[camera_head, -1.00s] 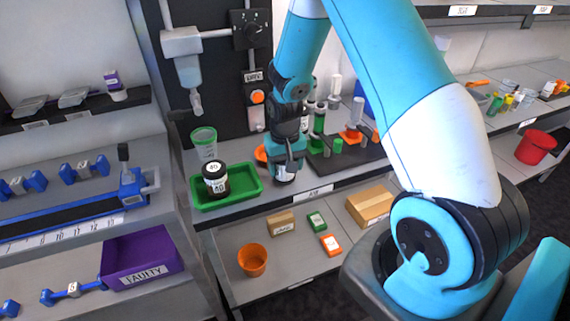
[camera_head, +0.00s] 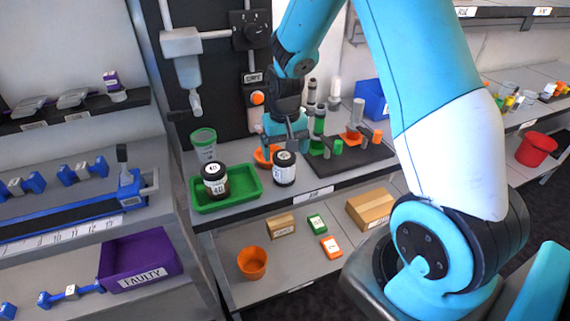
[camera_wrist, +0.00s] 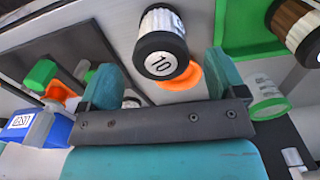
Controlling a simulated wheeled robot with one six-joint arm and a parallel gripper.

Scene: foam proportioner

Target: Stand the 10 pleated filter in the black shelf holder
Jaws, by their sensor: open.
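The white pleated filter (camera_head: 285,170) with a black cap stands upright on the grey counter, just right of the green tray. In the wrist view its cap reads 10 (camera_wrist: 162,62). My gripper (camera_head: 286,141) is open and empty, just behind and above the filter. The wrist view shows its two teal fingers apart, with the filter beyond them. A black base (camera_head: 352,160) with upright tubes and pegs lies on the counter to the right. I cannot tell for certain whether it is the shelf holder.
A brown-bodied, black-capped filter (camera_head: 214,182) stands in the green tray (camera_head: 240,196). A clear green-rimmed cup (camera_head: 204,145) stands behind the tray. An orange dish (camera_head: 264,157) is close to my gripper. A blue bin (camera_head: 370,98) stands behind the base. The lower shelf holds boxes and an orange cup (camera_head: 252,263).

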